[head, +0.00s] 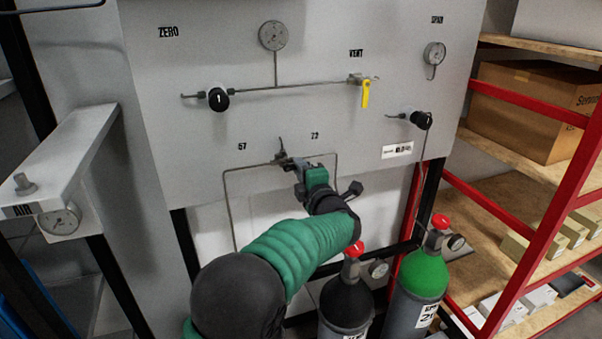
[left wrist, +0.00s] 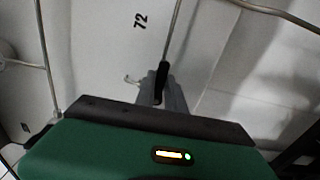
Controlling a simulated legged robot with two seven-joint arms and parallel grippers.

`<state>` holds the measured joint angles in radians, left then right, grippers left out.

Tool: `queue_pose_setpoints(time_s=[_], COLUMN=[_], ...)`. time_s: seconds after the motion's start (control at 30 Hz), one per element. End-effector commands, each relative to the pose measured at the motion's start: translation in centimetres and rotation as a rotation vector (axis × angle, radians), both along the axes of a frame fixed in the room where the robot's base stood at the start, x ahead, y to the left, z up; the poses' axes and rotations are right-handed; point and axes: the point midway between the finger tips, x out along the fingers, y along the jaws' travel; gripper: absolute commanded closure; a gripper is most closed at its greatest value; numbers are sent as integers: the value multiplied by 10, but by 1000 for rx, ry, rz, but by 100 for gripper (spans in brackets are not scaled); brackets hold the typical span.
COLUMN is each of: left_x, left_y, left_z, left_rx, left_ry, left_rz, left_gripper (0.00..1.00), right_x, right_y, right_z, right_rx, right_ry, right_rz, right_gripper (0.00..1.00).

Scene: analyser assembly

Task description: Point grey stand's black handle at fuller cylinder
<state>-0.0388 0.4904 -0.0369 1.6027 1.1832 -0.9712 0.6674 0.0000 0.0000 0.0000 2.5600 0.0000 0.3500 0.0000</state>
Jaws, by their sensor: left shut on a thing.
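The grey stand (head: 215,45) faces me as a tall panel. Its black handle (left wrist: 161,78) is gripped between the grey fingers of my left gripper (left wrist: 165,95), in front of the panel below the label 72. In the head view my left gripper (head: 287,161) covers most of the handle and its valve, between labels 57 and 72, so its pointing direction is unclear. Two cylinders stand below right: a black-topped one (head: 346,302) and a green-topped one (head: 420,275). Their gauges (head: 378,268) (head: 456,242) are too small to read. My right gripper is out of view.
Thin pipes run from the valve down both sides. The panel also bears a yellow VENT handle (head: 365,94), black knobs (head: 218,99) (head: 421,120) and gauges (head: 273,36) (head: 434,53). A red-framed shelf (head: 545,225) with boxes stands at the right, a grey AIR stand (head: 62,165) at the left.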

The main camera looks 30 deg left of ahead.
Motion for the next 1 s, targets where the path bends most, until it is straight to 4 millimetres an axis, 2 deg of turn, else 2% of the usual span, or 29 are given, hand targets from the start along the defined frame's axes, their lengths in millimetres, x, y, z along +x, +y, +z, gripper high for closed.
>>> queue_pose_setpoints(time_s=[0.03,0.27,0.3,0.47,0.8,0.87,1.0], left_x=[0,0,0,0,-2,-6,-26], left_y=[0,0,0,0,-3,-8,-32], left_z=[-5,-6,-6,-4,-2,-3,-3], left_rx=[-7,-8,-7,-5,-2,-2,-2], left_ry=[5,6,7,5,3,3,2], left_rz=[0,0,1,0,0,-2,-3], left_gripper=[100,100,84,64,64,64,64], right_x=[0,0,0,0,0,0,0], right_y=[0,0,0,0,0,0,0], right_z=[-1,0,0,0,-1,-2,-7], right_rx=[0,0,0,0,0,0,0], right_ry=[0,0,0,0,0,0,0], right_rz=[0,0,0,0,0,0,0], right_gripper=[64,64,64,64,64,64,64])
